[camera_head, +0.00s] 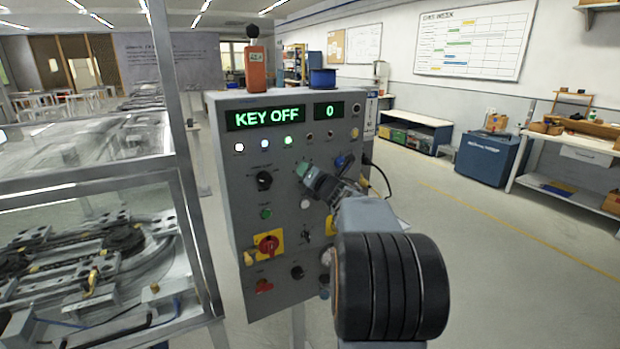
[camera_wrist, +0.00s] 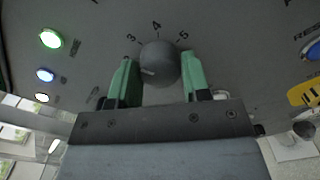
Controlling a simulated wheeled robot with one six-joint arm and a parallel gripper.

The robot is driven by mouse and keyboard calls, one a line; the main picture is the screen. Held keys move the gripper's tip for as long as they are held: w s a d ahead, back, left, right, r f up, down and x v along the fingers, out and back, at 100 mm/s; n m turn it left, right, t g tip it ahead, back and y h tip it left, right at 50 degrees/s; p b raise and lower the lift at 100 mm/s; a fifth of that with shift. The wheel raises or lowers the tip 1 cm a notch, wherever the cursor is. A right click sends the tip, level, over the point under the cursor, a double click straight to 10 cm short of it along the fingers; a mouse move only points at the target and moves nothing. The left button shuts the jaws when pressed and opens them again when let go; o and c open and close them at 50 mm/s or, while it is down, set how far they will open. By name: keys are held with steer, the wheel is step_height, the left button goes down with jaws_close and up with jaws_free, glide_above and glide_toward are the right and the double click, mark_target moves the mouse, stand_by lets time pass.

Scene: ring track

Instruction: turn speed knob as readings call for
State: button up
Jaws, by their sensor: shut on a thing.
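The speed knob (camera_wrist: 159,60) is a round dark grey dial in the wrist view, with the numbers 3, 4 and 5 around its upper edge. A short pale mark shows on its lower left face. My gripper (camera_wrist: 158,78) has its green fingers on either side of the knob and is shut on it. In the head view my gripper (camera_head: 310,174) reaches the middle of the grey control panel (camera_head: 235,165) and hides the knob. The green display (camera_head: 265,117) reads KEY OFF, and the smaller display (camera_head: 329,111) reads 0.
Around my gripper on the panel are a black selector (camera_head: 264,181), a red rotary switch on yellow (camera_head: 268,245) and lit lamps (camera_head: 288,141). A clear-walled case (camera_head: 90,185) with track parts stands close on the left. Open floor (camera_head: 480,260) lies to the right.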

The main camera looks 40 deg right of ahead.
steer(key=m+p, duration=0.1)
steer(key=m, duration=1)
steer(key=shift+m, duration=0.3)
stand_by(0.4)
steer(key=o, duration=0.9)
steer(key=s, duration=0.4)
steer(key=s+a+b, duration=0.1)
steer(key=s, duration=0.8)
steer(key=shift+s+a, duration=0.4)
steer(key=shift+f, duration=0.1)
